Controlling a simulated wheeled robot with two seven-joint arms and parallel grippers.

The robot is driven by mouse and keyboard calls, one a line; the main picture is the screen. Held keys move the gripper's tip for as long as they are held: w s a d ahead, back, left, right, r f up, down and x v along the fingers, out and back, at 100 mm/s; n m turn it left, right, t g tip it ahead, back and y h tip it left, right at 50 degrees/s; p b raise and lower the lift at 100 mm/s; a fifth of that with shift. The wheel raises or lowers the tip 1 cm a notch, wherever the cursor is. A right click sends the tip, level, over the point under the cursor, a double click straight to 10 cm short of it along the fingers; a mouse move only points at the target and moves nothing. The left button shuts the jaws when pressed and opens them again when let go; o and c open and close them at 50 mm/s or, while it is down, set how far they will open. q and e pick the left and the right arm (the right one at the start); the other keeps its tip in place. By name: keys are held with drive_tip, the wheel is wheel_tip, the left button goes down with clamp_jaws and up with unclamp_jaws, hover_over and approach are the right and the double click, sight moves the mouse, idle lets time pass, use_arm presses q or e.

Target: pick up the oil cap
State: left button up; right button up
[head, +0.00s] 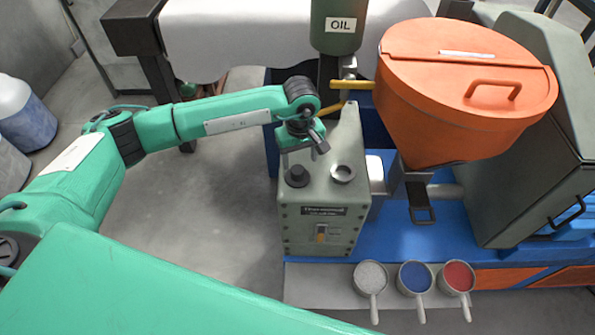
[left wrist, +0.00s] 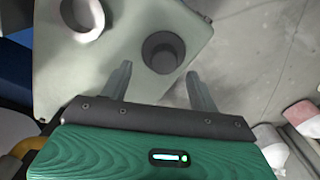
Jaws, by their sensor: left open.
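The oil cap (head: 297,176) is a dark round cap on top of the grey-green machine housing (head: 325,222). A metal-ringed opening (head: 342,173) is just right of it. My left gripper (head: 315,142) is above and behind the cap in the head view, open and empty. In the left wrist view the cap (left wrist: 163,50) is just beyond the fingertips of the open gripper (left wrist: 160,72), roughly in line with the gap between them. It appears apart from the fingers. My right gripper is not in view.
A green OIL container (head: 338,28) hangs above the housing. Several scoops with grey, blue (head: 415,278) and red contents sit in front. The floor left of the housing is clear.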

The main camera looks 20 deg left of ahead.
sight(298, 169)
use_arm(q)
drive_tip(key=shift+a+f+p, duration=0.1)
drive_tip(key=shift+f+p, duration=0.35)
drive_tip(key=shift+p, duration=0.05)
drive_tip(key=f+p, duration=0.1)
drive_tip(key=f, duration=0.1)
drive_tip(key=f+p, duration=0.1)
drive_tip(key=f, duration=0.1)
drive_tip(key=shift+s+a, duration=0.15)
drive_tip(key=shift+s, duration=0.05)
drive_tip(key=shift+f, duration=0.25)
drive_tip(key=c, duration=1)
drive_tip(key=shift+c, duration=0.7)
